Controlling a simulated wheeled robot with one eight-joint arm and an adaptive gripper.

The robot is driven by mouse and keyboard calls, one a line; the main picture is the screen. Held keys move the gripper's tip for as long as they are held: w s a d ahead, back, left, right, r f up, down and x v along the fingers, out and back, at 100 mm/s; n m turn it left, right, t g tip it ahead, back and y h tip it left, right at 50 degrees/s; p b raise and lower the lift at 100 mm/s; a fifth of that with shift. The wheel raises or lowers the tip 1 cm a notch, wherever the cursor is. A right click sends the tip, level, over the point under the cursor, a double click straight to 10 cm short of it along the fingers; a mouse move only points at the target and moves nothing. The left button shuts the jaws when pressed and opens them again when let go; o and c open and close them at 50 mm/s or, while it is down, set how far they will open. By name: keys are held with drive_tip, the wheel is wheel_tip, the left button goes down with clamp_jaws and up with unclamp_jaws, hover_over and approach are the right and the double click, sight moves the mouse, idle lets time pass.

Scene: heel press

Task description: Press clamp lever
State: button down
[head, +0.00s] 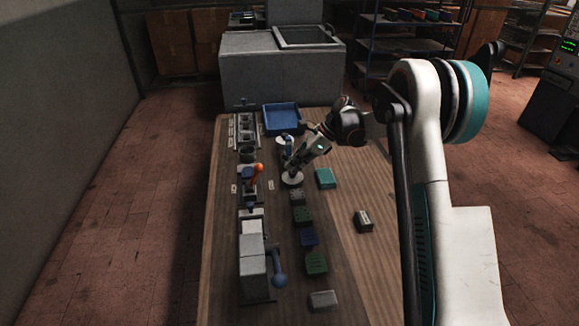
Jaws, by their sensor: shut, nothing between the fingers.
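The clamp lever (257,170) has an orange handle and rises from a small clamp on the left side of the wooden bench. My gripper (291,171) reaches down from the upper right and is shut and empty. It is to the right of the orange lever, with a visible gap between them in the picture. The fingertips are small and partly lost against a pale round disc (292,181). The exact height of the gripper above the bench cannot be told.
A grey press block (252,262) with a blue ball-ended lever (279,280) stands at the near left. A blue tray (281,116) is at the back. Several dark and green blocks line the bench's middle; a teal block (325,178) lies to their right. The bench's right side is mostly clear.

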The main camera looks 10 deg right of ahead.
sight(255, 176)
drive_tip(key=b+x, duration=0.2)
drive_tip(key=x, duration=0.6)
drive_tip(key=shift+a+b, duration=0.2)
drive_tip(key=shift+b, duration=0.1)
drive_tip(key=shift+w+a+r+b, duration=0.15)
drive_tip(key=shift+a+r, duration=0.15)
drive_tip(key=shift+a, duration=0.2)
drive_tip(key=shift+w+a+r+b, duration=0.15)
drive_tip(key=shift+a+r, duration=0.15)
drive_tip(key=shift+a, duration=0.2)
drive_tip(key=shift+a+r, duration=0.35)
drive_tip(key=shift+a, duration=0.15)
